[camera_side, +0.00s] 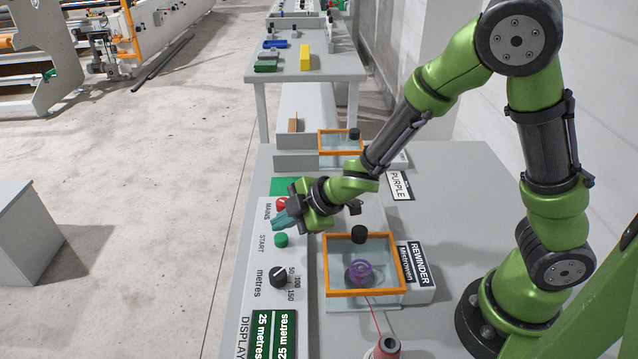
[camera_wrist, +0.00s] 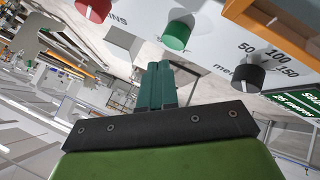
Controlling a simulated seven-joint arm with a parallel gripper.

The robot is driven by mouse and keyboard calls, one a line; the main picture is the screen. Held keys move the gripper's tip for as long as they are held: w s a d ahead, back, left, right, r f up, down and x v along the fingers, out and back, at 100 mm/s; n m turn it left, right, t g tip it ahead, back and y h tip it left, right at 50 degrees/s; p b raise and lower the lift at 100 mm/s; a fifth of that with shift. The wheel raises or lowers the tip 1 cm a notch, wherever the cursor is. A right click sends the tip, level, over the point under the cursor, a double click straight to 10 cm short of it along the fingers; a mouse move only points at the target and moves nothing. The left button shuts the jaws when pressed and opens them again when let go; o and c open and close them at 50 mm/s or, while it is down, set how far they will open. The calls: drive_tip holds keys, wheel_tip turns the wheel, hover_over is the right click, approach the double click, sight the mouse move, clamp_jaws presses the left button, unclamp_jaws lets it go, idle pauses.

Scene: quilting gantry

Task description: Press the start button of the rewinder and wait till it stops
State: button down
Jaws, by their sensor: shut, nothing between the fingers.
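The rewinder (camera_side: 418,266) stands on the grey table, with an orange-framed clear box (camera_side: 327,262) over a purple spool (camera_side: 360,272). On the white panel beside it is the green START button (camera_side: 281,240); in the wrist view it (camera_wrist: 177,33) sits above and right of the fingertips. My gripper (camera_side: 281,222) has its teal fingers shut and empty, over the panel between the red MAINS button (camera_side: 281,204) and START. The fingers (camera_wrist: 162,64) appear apart from START. A green display (camera_side: 274,336) reads 25 metres on both parts. Whether the spool turns cannot be told.
A black metres dial (camera_side: 279,276) is below START. A red thread runs from a cone (camera_side: 385,348) to the box. A second orange-framed box (camera_side: 339,153), with a PURPLE label (camera_side: 399,184) nearby, stands behind. Open floor lies left of the table.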

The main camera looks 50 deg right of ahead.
sight(298, 241)
drive_tip(key=shift+r, duration=2.25)
drive_tip(key=s+d+r+m+g+h, duration=0.2)
drive_tip(key=s+d+r+m+h, duration=0.15)
drive_tip(key=s+d+m, duration=0.5)
drive_tip(key=s+d+r+m+t+y, duration=0.1)
drive_tip(key=s+r+m, duration=0.8)
drive_tip(key=r+m, duration=0.1)
drive_tip(key=shift+s+d+r, duration=0.15)
drive_tip(key=shift+s+d, duration=0.2)
